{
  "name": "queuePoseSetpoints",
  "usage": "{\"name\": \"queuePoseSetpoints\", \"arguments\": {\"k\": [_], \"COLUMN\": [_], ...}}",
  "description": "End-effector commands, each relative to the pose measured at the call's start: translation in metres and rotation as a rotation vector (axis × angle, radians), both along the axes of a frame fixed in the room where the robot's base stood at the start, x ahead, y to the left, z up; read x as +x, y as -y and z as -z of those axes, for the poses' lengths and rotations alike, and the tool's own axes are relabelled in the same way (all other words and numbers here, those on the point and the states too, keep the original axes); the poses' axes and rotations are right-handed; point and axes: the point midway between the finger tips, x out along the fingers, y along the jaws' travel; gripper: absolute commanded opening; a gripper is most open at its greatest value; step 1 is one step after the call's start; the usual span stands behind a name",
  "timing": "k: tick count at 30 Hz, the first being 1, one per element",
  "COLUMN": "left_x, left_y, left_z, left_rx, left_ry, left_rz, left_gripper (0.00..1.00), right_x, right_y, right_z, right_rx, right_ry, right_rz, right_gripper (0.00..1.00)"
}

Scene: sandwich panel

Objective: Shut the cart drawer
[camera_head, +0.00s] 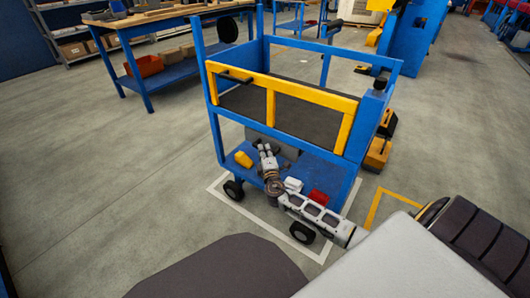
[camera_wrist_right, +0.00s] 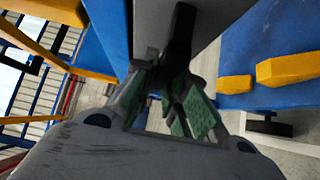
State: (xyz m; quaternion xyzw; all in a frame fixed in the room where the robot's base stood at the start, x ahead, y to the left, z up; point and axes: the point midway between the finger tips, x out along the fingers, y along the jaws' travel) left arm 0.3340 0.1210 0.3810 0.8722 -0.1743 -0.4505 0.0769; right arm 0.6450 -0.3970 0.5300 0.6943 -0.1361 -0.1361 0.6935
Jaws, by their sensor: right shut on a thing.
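The blue cart (camera_head: 212,118) stands ahead of me, with yellow bars around its upper front and a dark upper deck. A grey drawer front (camera_head: 283,148) shows partly below that deck, behind my right gripper (camera_head: 265,152). In the right wrist view, my right gripper (camera_wrist_right: 172,88) is shut on a black drawer handle (camera_wrist_right: 181,38) beside a grey drawer panel (camera_wrist_right: 150,24). How far out the drawer stands is hard to tell. My left gripper is not in view.
A workbench (camera_head: 140,26) stands back left. Open floor lies left of the cart.

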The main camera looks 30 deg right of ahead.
Motion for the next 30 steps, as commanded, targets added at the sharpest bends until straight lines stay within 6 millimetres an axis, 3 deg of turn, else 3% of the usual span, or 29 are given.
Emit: {"name": "queuePoseSetpoints", "arguments": {"k": [5,6,11,30], "left_x": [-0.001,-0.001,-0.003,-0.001], "left_y": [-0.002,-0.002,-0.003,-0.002], "left_z": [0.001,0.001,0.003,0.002], "left_rx": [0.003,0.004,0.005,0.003], "left_ry": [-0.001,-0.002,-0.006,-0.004], "left_rz": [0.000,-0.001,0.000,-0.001], "left_gripper": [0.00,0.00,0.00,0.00], "right_x": [0.001,0.001,0.001,-0.010], "right_y": [0.006,0.006,0.005,-0.001], "right_z": [-0.001,-0.001,-0.001,-0.001], "right_rx": [-0.004,-0.004,-0.003,-0.002], "right_ry": [0.001,0.002,0.002,0.001], "right_rz": [0.011,0.012,0.009,0.005], "right_gripper": [0.00,0.17,0.36,0.36]}}
